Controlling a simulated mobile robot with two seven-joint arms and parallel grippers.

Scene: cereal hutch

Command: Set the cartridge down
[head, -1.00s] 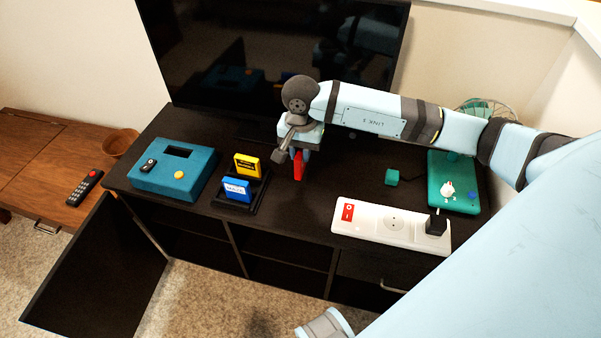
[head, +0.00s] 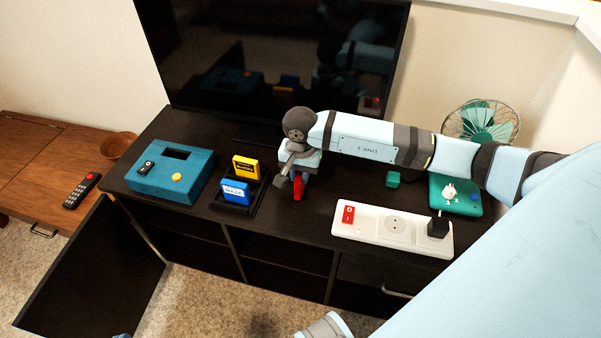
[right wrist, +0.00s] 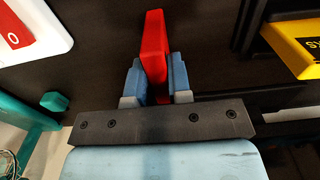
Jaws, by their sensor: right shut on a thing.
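A red cartridge (head: 298,189) is held upright in my right gripper (head: 297,178), which is shut on it. It is over the dark cabinet top, right of the black holder (head: 237,208); I cannot tell whether it touches the surface. In the right wrist view the red cartridge (right wrist: 153,45) stands between the two blue-grey fingers of the gripper (right wrist: 153,78). A yellow cartridge (head: 246,167) and a blue cartridge (head: 235,191) stand in the holder.
A teal console (head: 172,178) sits left of the holder. A white power strip (head: 375,226) with a black plug (head: 438,225) lies at the front right. A green cube (head: 393,179), a teal box (head: 470,205) and a fan (head: 480,122) are further right. A TV (head: 270,60) stands behind.

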